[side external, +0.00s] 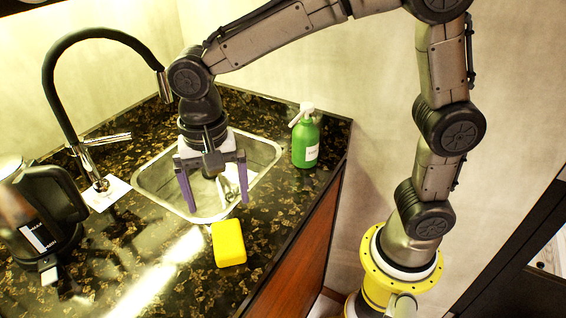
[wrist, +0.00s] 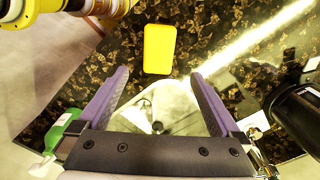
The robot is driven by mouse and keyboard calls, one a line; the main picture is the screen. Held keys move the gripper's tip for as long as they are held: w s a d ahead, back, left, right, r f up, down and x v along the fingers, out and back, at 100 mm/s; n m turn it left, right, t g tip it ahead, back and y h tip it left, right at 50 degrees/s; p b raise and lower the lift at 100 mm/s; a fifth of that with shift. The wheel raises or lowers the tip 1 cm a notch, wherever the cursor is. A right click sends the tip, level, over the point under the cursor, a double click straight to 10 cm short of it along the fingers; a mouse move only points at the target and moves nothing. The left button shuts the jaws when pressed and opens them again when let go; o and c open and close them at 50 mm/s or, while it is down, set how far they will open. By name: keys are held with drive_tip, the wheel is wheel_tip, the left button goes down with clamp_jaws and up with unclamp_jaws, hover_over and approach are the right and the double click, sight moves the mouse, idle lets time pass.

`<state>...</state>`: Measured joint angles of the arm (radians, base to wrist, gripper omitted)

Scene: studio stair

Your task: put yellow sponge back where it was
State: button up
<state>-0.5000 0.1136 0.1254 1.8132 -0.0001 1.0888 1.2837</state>
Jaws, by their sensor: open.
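The yellow sponge (side external: 228,243) lies flat on the dark speckled counter, just in front of the sink's near edge. It also shows in the wrist view (wrist: 159,49), beyond the fingertips. My gripper (side external: 217,203) is open and empty, with its two purple fingers pointing down over the sink. The sponge is apart from the fingers, nearer the counter's front. In the wrist view my gripper (wrist: 159,75) has its fingers wide apart with nothing between them but the sink and counter below.
The steel sink (side external: 150,182) is under my gripper. A black faucet (side external: 62,100) arches at the left, and a kettle (side external: 50,205) stands at the far left. The counter around the sponge is clear.

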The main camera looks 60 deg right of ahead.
drive_tip(key=s+d+r+n+t, duration=0.2)
drive_tip(key=s+d+n, duration=0.2)
drive_tip(key=s+d, duration=0.3)
drive_tip(key=s+d+r+n+t, duration=0.2)
drive_tip(key=s+d+n, duration=0.3)
drive_tip(key=s+d, duration=0.3)
drive_tip(key=shift+s+d+r+t, duration=0.25)
drive_tip(key=shift+d+t, duration=0.55)
drive_tip(key=shift+d, duration=0.4)
